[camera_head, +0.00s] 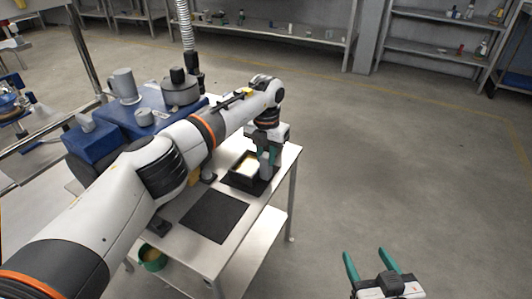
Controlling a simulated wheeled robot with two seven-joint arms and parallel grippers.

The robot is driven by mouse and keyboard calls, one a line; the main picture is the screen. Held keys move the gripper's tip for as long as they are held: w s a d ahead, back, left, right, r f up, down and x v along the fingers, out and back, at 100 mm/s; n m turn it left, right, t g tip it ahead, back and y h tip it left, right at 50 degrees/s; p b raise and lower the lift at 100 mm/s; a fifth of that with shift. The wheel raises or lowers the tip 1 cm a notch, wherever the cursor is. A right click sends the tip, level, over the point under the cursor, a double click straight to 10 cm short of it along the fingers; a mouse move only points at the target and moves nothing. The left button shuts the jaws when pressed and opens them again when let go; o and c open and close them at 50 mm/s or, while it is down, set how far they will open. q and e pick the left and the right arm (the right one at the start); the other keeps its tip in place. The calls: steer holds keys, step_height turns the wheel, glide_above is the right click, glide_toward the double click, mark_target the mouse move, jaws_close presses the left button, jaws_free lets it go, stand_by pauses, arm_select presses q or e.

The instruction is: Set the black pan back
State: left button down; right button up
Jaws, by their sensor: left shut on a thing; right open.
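The black pan (235,178) is a square dark tray with pale yellow contents. It is at the far right part of the metal table, over a dark mat (260,188); I cannot tell whether it touches the mat. My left gripper (266,160) reaches down from above and is shut at the pan's right side, by a grey upright piece that partly hides the pan. A second black mat (214,216) lies bare on the table nearer to me. My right gripper (372,268) is open and empty, off the table at the lower right.
The metal table (190,240) has a blue apparatus (98,142) with grey cylinders along its left side. A green cup (152,258) is at the table's near edge. My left arm crosses above the table. The floor at the right is clear; shelves stand at the back.

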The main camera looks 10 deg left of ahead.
arm_select(q)
steer(key=shift+f, duration=0.5)
arm_select(e)
steer(key=shift+w+a+r+t+y, duration=0.1)
steer(key=shift+w+r+t+y, duration=0.05)
steer(key=shift+r+t, duration=0.25)
steer(key=shift+w+a+r+t+y, duration=0.15)
steer(key=shift+r+t, duration=0.15)
steer(key=shift+r, duration=0.15)
arm_select(q)
steer(key=c, duration=1.4)
jaws_free()
steer(key=shift+o, duration=0.2)
steer(key=shift+d, duration=0.1)
arm_select(e)
steer(key=shift+f, duration=0.1)
arm_select(q)
steer(key=shift+s+d, duration=0.1)
arm_select(e)
steer(key=shift+s+d+f+g, duration=0.2)
steer(key=shift+f+g, duration=0.3)
steer(key=shift+f, duration=0.05)
steer(key=shift+f, duration=0.1)
arm_select(q)
steer(key=shift+r, duration=0.1)
arm_select(e)
steer(key=shift+s, duration=0.1)
